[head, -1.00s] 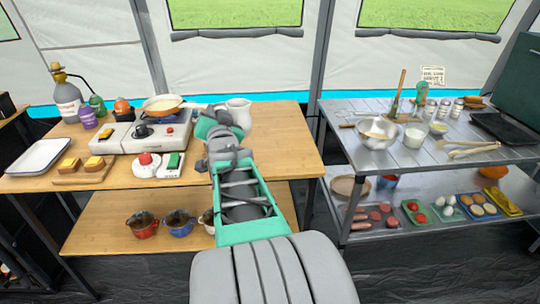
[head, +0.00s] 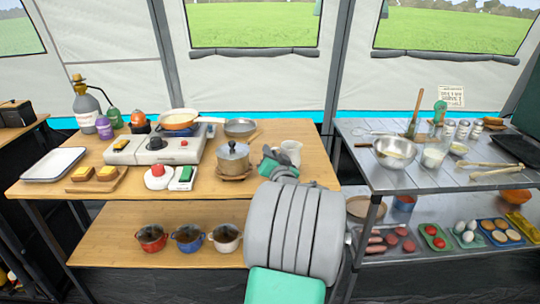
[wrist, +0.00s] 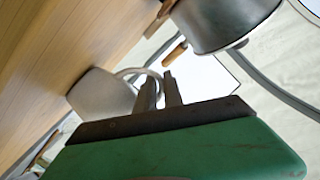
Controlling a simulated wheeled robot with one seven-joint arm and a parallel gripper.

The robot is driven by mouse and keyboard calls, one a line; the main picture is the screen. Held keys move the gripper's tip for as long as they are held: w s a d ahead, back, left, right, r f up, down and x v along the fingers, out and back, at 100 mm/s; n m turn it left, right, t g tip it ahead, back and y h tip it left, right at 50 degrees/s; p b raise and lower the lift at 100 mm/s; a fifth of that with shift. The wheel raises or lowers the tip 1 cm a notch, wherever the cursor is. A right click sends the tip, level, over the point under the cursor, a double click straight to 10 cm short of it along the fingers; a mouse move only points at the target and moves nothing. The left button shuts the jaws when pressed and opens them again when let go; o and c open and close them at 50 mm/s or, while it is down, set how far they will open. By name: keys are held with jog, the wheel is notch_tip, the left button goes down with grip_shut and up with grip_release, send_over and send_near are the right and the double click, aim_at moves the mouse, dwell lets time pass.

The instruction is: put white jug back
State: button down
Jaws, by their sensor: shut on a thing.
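The white jug (head: 291,151) is at the right part of the wooden table, just right of the steel pot. In the wrist view the jug (wrist: 98,95) shows as a pale, tilted shape with its looped handle towards my fingers. My gripper (head: 272,166) is beside it on the left, partly hidden behind my own arm. In the wrist view the fingers of my gripper (wrist: 160,90) are close together at the handle and shut on it. I cannot tell whether the jug's base touches the table.
A lidded steel pot (head: 233,157) stands close to my gripper's left. Behind it are a grey pan (head: 240,127) and a stove (head: 160,148) with an orange pan. A gap separates the wooden table (head: 215,190) from the metal table (head: 376,175) at right.

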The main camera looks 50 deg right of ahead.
jog(key=shift+r, duration=0.1)
jog(key=c, duration=1.5)
grip_release()
jog(key=shift+s+a, duration=0.15)
jog(key=shift+s, duration=0.1)
jog(key=v, duration=1.1)
jog(key=shift+s+a, duration=0.2)
